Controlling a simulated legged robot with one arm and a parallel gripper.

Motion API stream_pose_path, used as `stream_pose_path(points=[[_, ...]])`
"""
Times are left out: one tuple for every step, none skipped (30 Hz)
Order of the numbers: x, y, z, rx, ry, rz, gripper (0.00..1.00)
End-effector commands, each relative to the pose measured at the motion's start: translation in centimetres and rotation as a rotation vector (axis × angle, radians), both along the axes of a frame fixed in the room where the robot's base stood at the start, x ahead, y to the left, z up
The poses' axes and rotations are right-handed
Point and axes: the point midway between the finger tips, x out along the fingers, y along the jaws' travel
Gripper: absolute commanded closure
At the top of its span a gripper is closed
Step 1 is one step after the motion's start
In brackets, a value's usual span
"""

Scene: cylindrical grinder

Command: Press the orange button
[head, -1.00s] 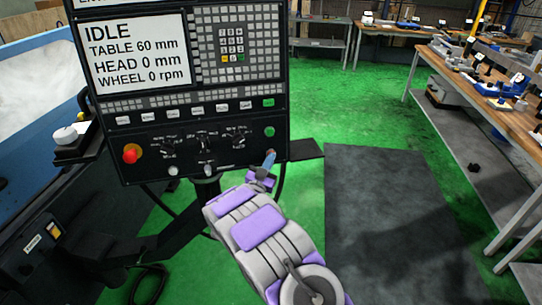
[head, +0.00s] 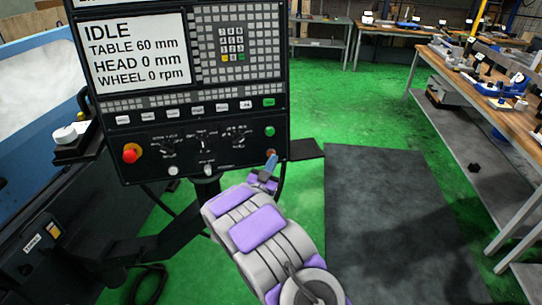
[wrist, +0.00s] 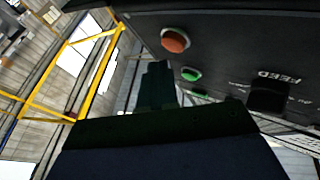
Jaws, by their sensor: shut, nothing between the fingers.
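The orange button (wrist: 175,40) is a round cap on the dark control panel, in the upper middle of the wrist view. In the head view a small bit of it (head: 271,152) shows at the panel's lower right corner, just above my gripper's tip. My gripper (head: 271,162) is shut and empty, just in front of that corner. In the wrist view the dark fingers (wrist: 157,84) are below and left of the button, with a visible gap in the picture. I cannot tell the exact depth between them.
A green button (head: 269,131) sits just above the orange one; it also shows in the wrist view (wrist: 190,74). A red emergency knob (head: 130,154) is at the panel's lower left. Black knobs (head: 238,138) line the lower row. A workbench (head: 470,80) stands far right.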

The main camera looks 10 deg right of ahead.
Motion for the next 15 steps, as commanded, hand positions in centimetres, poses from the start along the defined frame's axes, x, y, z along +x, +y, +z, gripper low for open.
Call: stream_pose_path(points=[[-0.2,0.0,0.0,-0.001,0.001,0.001,1.00],[-0.4,0.0,0.1,-0.001,0.001,0.001,1.00],[-0.7,0.0,0.1,-0.001,0.001,0.001,1.00],[-0.9,0.0,0.2,-0.001,0.001,0.002,1.00],[-1.1,0.0,0.3,-0.001,0.000,0.002,1.00],[-1.5,0.0,0.4,0.000,-0.001,0.002,1.00],[-1.7,0.0,0.4,0.001,-0.001,0.002,1.00],[-2.0,0.0,0.4,0.001,-0.001,0.002,1.00],[-2.4,-0.1,0.4,0.000,0.001,0.002,1.00],[-2.7,-0.1,0.4,-0.001,0.002,0.002,1.00],[-2.9,-0.1,0.4,-0.001,0.003,0.001,1.00],[-3.3,-0.2,0.5,0.000,0.002,0.000,1.00],[-3.5,-0.2,0.5,0.000,0.001,0.000,1.00],[-3.8,-0.3,0.6,0.000,0.000,0.000,1.00],[-4.1,-0.2,0.7,0.000,-0.001,0.001,1.00]])
